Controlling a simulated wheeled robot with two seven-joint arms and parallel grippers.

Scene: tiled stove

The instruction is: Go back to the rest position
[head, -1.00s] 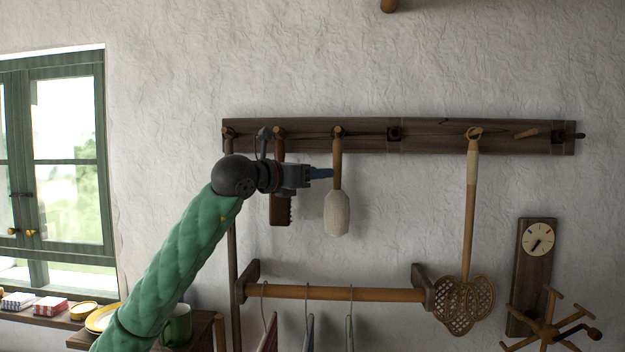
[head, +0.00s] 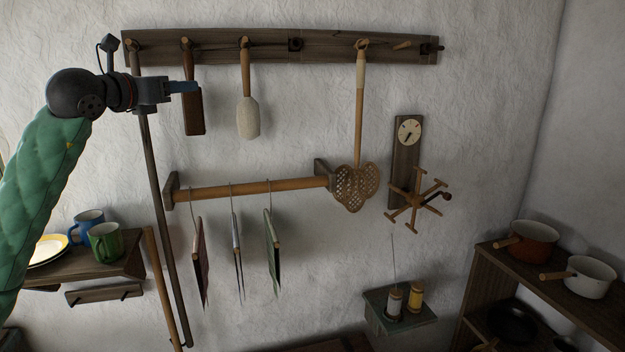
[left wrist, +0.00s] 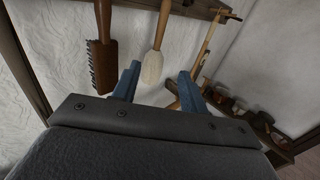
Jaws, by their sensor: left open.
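My left gripper (head: 184,87) is raised at the upper left of the head view, in front of the wall below the peg rail (head: 215,46). Its blue fingers point right, and they stand apart and empty in the left wrist view (left wrist: 160,84). A brush with a wooden back (head: 193,110) hangs behind the fingers in the head view. A pale-headed tool with a wooden handle (head: 248,118) hangs from a peg to their right; it also shows in the left wrist view (left wrist: 152,67). My right gripper is in neither view.
A carpet beater (head: 356,187) hangs farther right. Below is a wooden bar (head: 250,187) with several hangers. A shelf with mugs (head: 104,242) is at lower left, a spool shelf (head: 400,312) at lower centre-right, and a pot shelf (head: 530,290) at right.

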